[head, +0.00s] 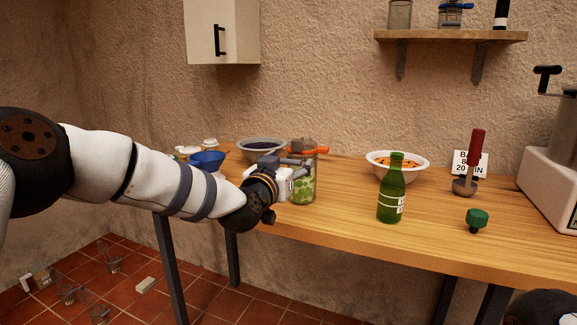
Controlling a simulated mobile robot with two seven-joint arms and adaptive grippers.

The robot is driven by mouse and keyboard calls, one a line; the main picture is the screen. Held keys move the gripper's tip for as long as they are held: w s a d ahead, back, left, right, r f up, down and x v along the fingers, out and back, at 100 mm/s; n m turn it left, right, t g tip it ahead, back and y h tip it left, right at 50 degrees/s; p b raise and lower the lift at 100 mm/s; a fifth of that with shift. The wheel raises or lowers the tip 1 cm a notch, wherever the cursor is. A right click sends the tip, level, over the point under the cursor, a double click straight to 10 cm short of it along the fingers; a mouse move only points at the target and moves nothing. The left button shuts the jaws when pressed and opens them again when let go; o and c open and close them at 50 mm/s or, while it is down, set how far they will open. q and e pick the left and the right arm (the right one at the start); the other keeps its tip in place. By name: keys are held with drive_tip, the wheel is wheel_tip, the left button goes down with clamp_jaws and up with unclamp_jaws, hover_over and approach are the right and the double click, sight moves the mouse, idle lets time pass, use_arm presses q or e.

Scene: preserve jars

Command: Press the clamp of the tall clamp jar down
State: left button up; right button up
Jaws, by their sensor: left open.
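The tall clamp jar (303,191) is clear glass with green contents and stands upright near the table's left front edge. My left gripper (304,168) reaches in from the left and is open at the jar's upper left side. It hides part of the jar's neck and upper wall. I cannot tell whether it touches the glass. My right gripper is not in view.
A green bottle (391,195), a bowl of orange pieces (412,173), a green knob-like object (477,218) and a red-handled tool (475,155) stand to the right. A grey bowl (246,154) and blue funnel-like bowl (207,159) are left. Bare wood lies between jar and bottle.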

use_arm(q)
drive_tip(key=c, duration=1.2)
drive_tip(key=shift+o, duration=0.2)
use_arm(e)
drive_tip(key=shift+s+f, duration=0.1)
use_arm(q)
drive_tip(key=f+t+b, duration=0.1)
drive_tip(key=t+b, duration=0.1)
drive_tip(key=f+t+h+b, duration=0.1)
drive_tip(key=b, duration=0.1)
drive_tip(key=f+t+b, duration=0.2)
drive_tip(key=b, duration=0.1)
drive_tip(key=shift+w+d+t, duration=0.1)
drive_tip(key=shift+w+t, duration=0.15)
drive_tip(key=shift+t, duration=0.05)
drive_tip(key=shift+t+h+b, duration=0.3)
drive_tip(key=shift+t+b, duration=0.1)
drive_tip(key=shift+b, duration=0.1)
drive_tip(key=shift+r+b, duration=0.15)
drive_tip(key=shift+b, duration=0.15)
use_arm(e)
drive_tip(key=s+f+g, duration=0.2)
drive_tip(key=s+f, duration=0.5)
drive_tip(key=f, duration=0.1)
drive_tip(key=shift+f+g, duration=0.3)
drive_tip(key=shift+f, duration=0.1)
